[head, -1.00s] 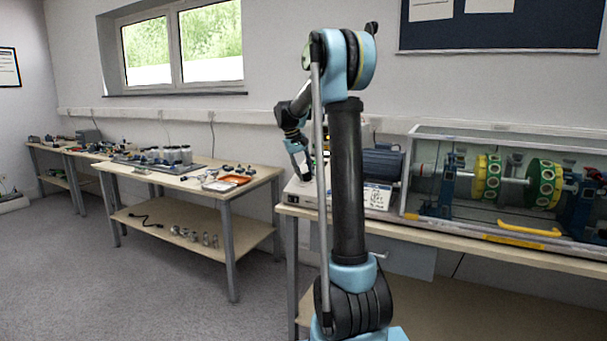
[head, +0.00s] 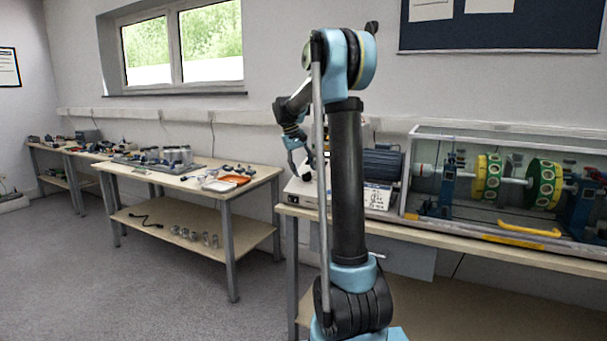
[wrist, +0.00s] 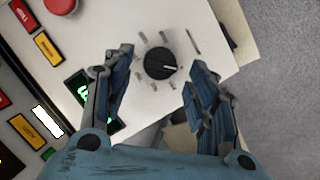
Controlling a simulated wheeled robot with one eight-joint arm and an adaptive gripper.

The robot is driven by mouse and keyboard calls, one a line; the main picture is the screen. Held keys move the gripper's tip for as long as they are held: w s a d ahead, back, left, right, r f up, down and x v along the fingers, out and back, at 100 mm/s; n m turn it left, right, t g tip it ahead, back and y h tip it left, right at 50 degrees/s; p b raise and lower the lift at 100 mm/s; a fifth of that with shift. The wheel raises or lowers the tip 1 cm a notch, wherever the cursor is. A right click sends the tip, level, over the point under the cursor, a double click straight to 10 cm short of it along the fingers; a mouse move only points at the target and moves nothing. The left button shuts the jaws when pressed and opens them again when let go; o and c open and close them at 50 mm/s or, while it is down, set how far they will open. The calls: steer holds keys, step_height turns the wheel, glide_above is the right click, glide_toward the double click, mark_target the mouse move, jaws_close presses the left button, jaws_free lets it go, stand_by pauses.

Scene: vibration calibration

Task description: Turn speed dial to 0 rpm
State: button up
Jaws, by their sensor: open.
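The speed dial (wrist: 160,61) is a round black knob with a white pointer line, on a pale control panel (wrist: 145,22) in the wrist view. The pointer points to the right in the picture. Tick marks and small labels, too small to read, ring the dial. My gripper (wrist: 157,82) is open, with one finger to the left and one to the right of the dial, apart from it. In the head view my gripper (head: 297,166) is at the left end of the white control box (head: 300,190); the dial is hidden there.
A red button (wrist: 62,5), coloured labels and a green display (wrist: 78,85), partly covered by my left finger, lie left of the dial. In the head view a motor (head: 381,165) and glass-covered rotor rig (head: 500,185) stand right of the box. A second table (head: 190,180) stands left.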

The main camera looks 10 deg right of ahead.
steer(key=v, duration=1)
steer(key=shift+r, duration=0.1)
steer(key=s+d+f+y, duration=0.15)
steer(key=s+f, duration=0.25)
steer(key=s, duration=0.8)
steer(key=s+d+f+y, duration=0.15)
steer(key=s+f, duration=0.25)
steer(key=s, duration=0.8)
steer(key=s+f+m+t, duration=0.1)
steer(key=s+f, duration=1.9)
steer(key=shift+s+d+f+t+y, duration=0.2)
steer(key=shift+s+t+y, duration=0.1)
steer(key=shift+s+t, duration=0.1)
